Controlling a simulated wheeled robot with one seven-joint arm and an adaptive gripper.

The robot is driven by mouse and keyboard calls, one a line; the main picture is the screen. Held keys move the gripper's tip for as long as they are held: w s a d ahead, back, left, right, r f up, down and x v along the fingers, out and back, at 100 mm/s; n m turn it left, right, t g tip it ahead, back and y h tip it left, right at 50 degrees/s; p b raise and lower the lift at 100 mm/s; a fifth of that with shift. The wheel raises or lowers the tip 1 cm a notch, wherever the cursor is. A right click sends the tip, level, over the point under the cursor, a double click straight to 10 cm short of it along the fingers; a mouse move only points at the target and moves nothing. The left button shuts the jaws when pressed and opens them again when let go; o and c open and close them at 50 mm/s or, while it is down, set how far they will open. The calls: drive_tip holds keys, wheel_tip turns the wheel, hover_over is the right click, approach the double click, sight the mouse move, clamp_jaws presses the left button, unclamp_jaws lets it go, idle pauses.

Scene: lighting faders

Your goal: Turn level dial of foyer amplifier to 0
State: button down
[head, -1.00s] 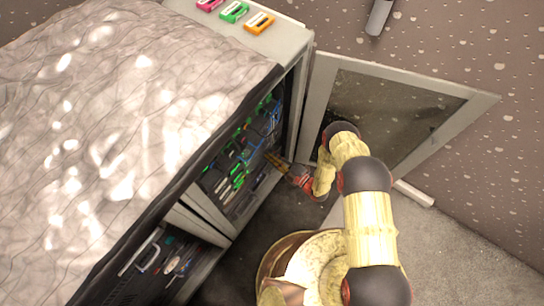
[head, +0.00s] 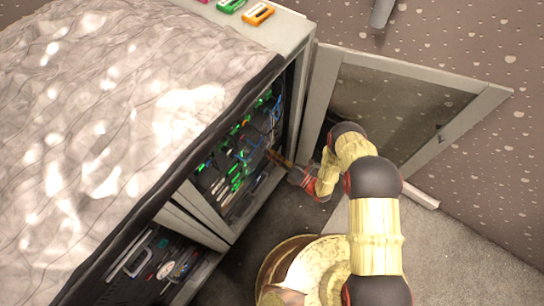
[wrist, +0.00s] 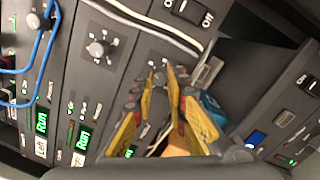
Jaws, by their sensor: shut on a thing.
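In the wrist view my gripper (wrist: 161,74) has its yellow fingers against a dark amplifier panel (wrist: 128,75), shut on a small dial that the fingertips mostly hide. The dial's setting cannot be read. No label naming the foyer amplifier is readable. In the head view my gripper (head: 278,158) reaches into the open front of the rack from the right, and the dial is too small to make out.
Blue cables (wrist: 38,50) loop across panels at the left of the wrist view. An ON/OFF rocker switch (wrist: 187,10) is above the fingers. In the head view, the rack's glass door (head: 400,120) stands open beside my arm. A grey cover (head: 120,110) drapes the rack top.

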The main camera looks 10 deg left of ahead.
drive_tip(key=shift+w+r+n+g+h, duration=0.1)
drive_tip(key=shift+n+g, duration=0.35)
drive_tip(key=shift+n, duration=4.8)
drive_tip(key=shift+s+n+g+h, duration=0.1)
drive_tip(key=shift+n+g, duration=0.3)
drive_tip(key=shift+n, duration=4.9)
drive_tip(key=shift+w+r+n+g+h, duration=0.1)
drive_tip(key=shift+n+g, duration=0.35)
drive_tip(key=shift+n, duration=4.8)
drive_tip(key=c, duration=1.8)
unclamp_jaws()
drive_tip(key=shift+o, duration=0.3)
